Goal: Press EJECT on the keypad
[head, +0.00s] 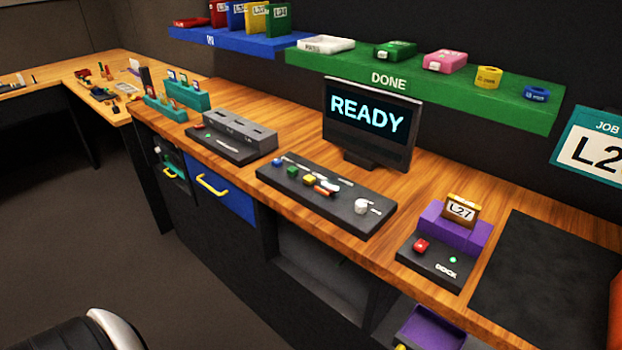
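A dark panel (335,212) lies on the wooden desk below the monitor. The monitor (368,118) reads READY. Neither of my grippers is in view.
A grey slotted unit (240,130) stands left. A green DONE shelf (430,85) overhangs behind. A dark mat (545,285) is bare.

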